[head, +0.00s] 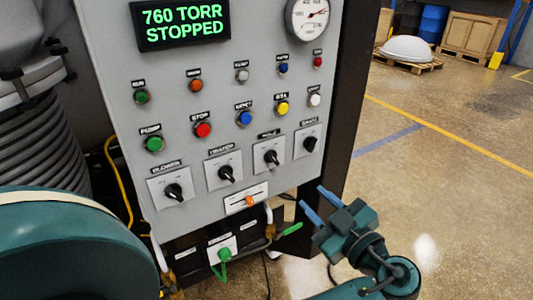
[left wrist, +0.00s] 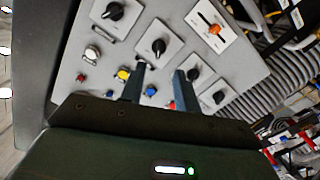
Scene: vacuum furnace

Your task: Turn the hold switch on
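The grey control panel (head: 215,105) has a row of black rotary switches on white plates. Their labels are too blurred to read surely; the third from the left (head: 271,156) looks to be the hold switch, its pointer tilted. In the left wrist view the panel appears turned over, and this switch (left wrist: 157,47) shows just beyond the fingertips. My left gripper (head: 312,196) is off the panel's lower right corner in the head view, fingers apart and pointing at the panel. In the left wrist view it (left wrist: 160,70) is open and empty, touching no switch. My right gripper is not in view.
Neighbouring rotary switches (head: 226,173) and (head: 310,144) sit close on both sides. Coloured buttons (head: 203,130) are above and an orange slider (head: 249,201) is below. A green-handled valve (head: 292,229) and cables hang beneath. Open floor (head: 440,190) lies to the right.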

